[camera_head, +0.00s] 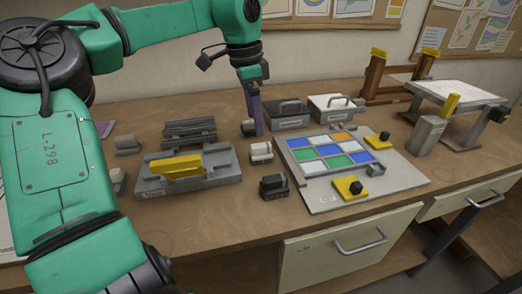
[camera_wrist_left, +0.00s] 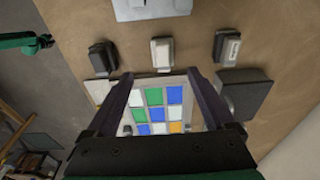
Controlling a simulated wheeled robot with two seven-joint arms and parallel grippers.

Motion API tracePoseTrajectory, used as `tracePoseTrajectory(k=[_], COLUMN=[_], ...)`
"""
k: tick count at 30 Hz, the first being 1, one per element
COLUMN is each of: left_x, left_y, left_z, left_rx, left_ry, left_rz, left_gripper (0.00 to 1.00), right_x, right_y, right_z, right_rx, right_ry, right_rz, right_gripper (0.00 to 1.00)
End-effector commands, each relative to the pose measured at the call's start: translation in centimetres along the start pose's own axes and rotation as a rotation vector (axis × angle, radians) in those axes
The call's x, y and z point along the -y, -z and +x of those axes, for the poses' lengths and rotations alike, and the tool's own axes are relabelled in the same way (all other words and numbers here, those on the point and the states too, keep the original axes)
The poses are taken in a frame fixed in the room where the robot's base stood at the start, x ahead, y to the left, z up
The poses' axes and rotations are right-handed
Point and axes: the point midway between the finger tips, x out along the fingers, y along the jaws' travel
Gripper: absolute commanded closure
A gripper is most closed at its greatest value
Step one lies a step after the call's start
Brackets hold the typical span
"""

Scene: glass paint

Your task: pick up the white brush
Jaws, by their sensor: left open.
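The white brush (camera_head: 260,152) is a small pale block on a dark base, in the middle of a row of three on the table. It also shows in the left wrist view (camera_wrist_left: 162,54), beyond my fingertips. My left gripper (camera_head: 257,130) points down behind the white brush in the head view, apart from it. In the left wrist view its two dark fingers (camera_wrist_left: 162,82) are spread with nothing held between them.
A black block (camera_head: 274,187) and a dark block with a pale patch (camera_head: 248,129) flank the white brush. A coloured glass panel (camera_head: 325,168) lies to the right. A grey tray with a yellow piece (camera_head: 150,185) is to the left. Lidded boxes (camera_head: 335,108) stand behind.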

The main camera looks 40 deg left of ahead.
Motion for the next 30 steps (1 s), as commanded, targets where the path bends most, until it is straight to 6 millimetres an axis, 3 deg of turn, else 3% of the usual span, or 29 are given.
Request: tracePoseTrajectory(k=[4, 15, 22, 29, 30], left_x=[0.0, 0.0, 0.1, 0.1, 0.1], left_y=[0.0, 0.4, 0.4, 0.4, 0.4], left_z=[3.3, 9.0, 9.4, 9.4, 9.4], left_rx=[0.0, -0.001, -0.003, -0.003, -0.003], left_ry=[-0.004, -0.004, 0.0, 0.0, 0.0], left_rz=[0.001, -0.001, 0.0, 0.0, 0.0], left_gripper=[0.12, 0.12, 0.12, 1.0, 1.0], right_x=[-0.3, -0.1, 0.6, 0.6, 0.5], right_y=[-1.0, 0.7, 0.8, 0.7, 0.7], right_z=[-0.1, -1.0, -0.9, -0.9, -0.9], right_rx=[0.017, -0.011, -0.012, -0.01, -0.009], right_ry=[-0.005, -0.002, 0.008, 0.008, 0.007], right_rz=[0.0, 0.001, 0.002, 0.001, 0.0], right_gripper=[0.5, 0.5, 0.5, 0.5, 0.5])
